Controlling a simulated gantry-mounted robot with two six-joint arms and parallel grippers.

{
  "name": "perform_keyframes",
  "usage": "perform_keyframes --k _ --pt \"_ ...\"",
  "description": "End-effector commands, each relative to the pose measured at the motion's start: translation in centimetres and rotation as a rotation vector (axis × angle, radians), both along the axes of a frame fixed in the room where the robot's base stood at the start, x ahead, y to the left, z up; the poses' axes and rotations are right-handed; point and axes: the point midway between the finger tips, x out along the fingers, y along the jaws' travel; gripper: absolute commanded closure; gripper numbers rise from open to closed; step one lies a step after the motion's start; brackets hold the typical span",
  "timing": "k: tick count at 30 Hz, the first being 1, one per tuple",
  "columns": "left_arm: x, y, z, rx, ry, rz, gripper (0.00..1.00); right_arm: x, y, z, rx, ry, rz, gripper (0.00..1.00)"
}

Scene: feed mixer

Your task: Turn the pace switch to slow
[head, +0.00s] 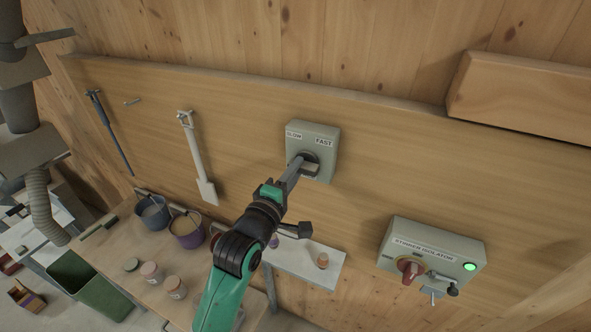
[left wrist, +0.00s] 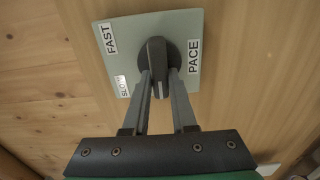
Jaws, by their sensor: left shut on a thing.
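The pace switch is a grey box (head: 326,136) on the wooden board, with SLOW at its upper left and FAST at its upper right in the head view. Its dark round knob with a raised grip bar (left wrist: 156,52) shows in the left wrist view, beside the FAST, SLOW and PACE labels. My left gripper (head: 302,165) is shut on the bar, with one finger on each side in the left wrist view (left wrist: 160,82). The fingers hide part of the knob, and I cannot tell which label it points at. My right gripper is not in view.
A stirrer isolator box (head: 436,250) with a red knob and lit green lamp is at the lower right. A white paddle (head: 197,160) and a blue tool (head: 110,132) hang left. Buckets (head: 187,231) and jars stand on the bench below. A wooden beam (head: 520,95) juts out upper right.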

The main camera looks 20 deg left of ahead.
Motion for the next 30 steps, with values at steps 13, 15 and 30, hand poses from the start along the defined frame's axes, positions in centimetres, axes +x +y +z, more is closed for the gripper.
perform_keyframes --k 13,15,30 --pt "0.0 0.01 0.0 -0.029 -0.001 0.0 1.0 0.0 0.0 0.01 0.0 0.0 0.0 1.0" --pt "0.0 0.01 -0.01 -0.029 -0.001 0.0 1.0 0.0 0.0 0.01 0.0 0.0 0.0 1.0" --pt "-0.08 0.0 -0.03 -0.026 0.0 0.0 0.45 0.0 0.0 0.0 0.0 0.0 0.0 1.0"
